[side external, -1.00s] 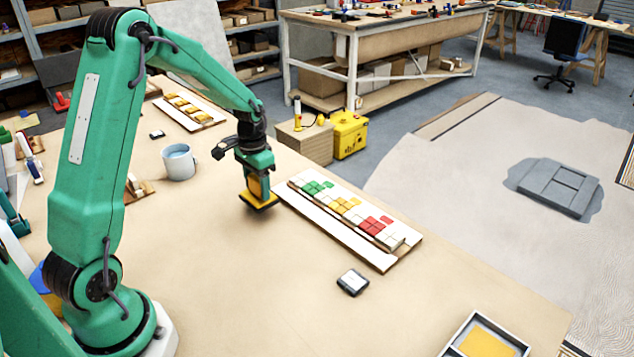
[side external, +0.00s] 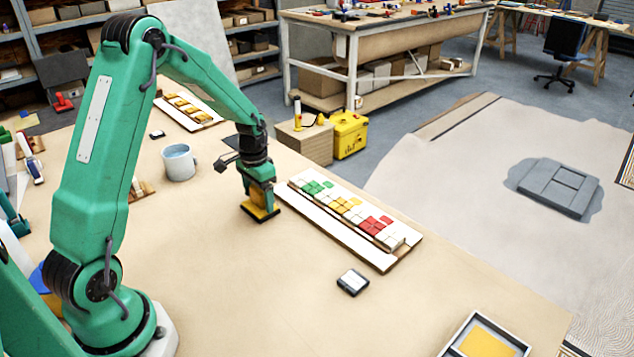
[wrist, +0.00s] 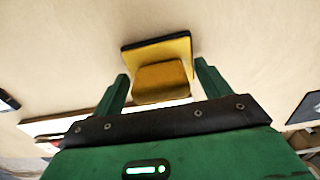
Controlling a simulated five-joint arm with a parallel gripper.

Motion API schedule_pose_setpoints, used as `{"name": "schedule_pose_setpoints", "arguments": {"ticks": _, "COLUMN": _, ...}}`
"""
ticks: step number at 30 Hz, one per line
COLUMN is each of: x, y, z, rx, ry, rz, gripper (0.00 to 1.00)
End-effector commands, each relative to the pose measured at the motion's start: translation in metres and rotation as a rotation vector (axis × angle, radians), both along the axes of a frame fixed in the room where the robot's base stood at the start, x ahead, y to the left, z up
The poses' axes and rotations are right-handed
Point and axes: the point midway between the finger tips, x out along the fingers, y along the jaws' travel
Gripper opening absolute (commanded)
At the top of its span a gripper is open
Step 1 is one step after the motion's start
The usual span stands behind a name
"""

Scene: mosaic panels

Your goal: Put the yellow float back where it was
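The yellow float (side external: 262,214) has a yellow plate with a dark edge and a raised block-like grip. It lies flat on the table, directly below my gripper (side external: 261,202), left of the tile panel. In the wrist view, the float (wrist: 180,48) sits between the two green fingers of my gripper (wrist: 161,70). A narrow gap shows on each side of the grip, so the fingers look open around it. In the side view the fingers hide most of the grip.
The mosaic panel (side external: 330,224) with green, yellow, red and white tiles lies close right of the float. A small dark device (side external: 353,282) and a tray (side external: 455,335) lie toward the front. The table's front middle is clear.

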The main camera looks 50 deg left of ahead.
Motion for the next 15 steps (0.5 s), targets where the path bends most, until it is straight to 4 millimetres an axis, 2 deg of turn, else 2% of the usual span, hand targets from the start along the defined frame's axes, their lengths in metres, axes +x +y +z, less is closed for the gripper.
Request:
{"name": "schedule_pose_setpoints", "arguments": {"ticks": 8, "x": 0.000, "y": 0.000, "z": 0.002, "rx": 0.000, "ry": -0.001, "rz": 0.000, "gripper": 0.76}}
{"name": "schedule_pose_setpoints", "arguments": {"ticks": 15, "x": 0.001, "y": 0.000, "z": 0.020, "rx": 0.001, "ry": -0.003, "rz": 0.000, "gripper": 0.76}}
